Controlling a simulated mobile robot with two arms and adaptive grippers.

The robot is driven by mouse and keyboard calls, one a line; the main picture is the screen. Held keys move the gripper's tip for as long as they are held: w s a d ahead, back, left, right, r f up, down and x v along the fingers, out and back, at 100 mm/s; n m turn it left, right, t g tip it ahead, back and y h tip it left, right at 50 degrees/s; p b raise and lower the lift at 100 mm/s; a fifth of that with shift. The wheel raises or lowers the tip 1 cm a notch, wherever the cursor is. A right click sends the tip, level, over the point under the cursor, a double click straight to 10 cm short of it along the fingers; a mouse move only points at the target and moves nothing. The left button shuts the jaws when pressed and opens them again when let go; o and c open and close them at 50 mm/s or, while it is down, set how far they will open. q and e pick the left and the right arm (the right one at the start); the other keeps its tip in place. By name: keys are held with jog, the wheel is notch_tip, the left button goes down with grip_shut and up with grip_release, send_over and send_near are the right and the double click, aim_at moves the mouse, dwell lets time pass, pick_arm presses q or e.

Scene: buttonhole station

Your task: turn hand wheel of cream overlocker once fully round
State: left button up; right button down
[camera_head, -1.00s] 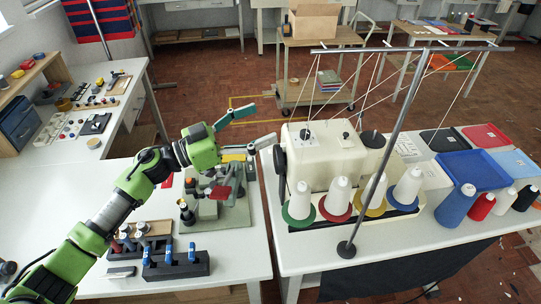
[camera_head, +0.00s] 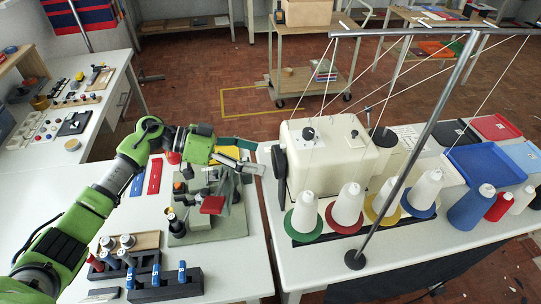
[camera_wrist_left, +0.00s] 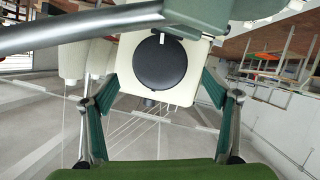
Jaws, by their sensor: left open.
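The cream overlocker (camera_head: 330,152) stands on the right-hand table, with white thread cones in front of it. Its black hand wheel (camera_head: 279,164) is on the machine's left end. In the left wrist view the hand wheel (camera_wrist_left: 160,62) is a dark round disc with a small white mark near its top, on the cream end face. My left gripper (camera_head: 250,157) is open, just left of the wheel and pointing at it. In the wrist view its fingers (camera_wrist_left: 158,105) stand wide apart on either side of the wheel, with nothing between them. My right gripper is not in view.
A grey-green fixture with a red part (camera_head: 212,205) stands on the left table below my left gripper. Black holders (camera_head: 165,282) with blue-topped tools are nearer the front. A metal thread-stand pole (camera_head: 415,150) rises before the overlocker, with threads overhead.

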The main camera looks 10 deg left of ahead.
aim_at(273, 161)
pick_arm(q)
jog(key=x, duration=0.4)
jog(key=shift+p, duration=0.35)
jog(key=shift+w+d+f, duration=0.1)
jog(key=shift+d, duration=0.1)
jog(key=shift+d+f, duration=0.15)
jog(key=c, duration=1.1)
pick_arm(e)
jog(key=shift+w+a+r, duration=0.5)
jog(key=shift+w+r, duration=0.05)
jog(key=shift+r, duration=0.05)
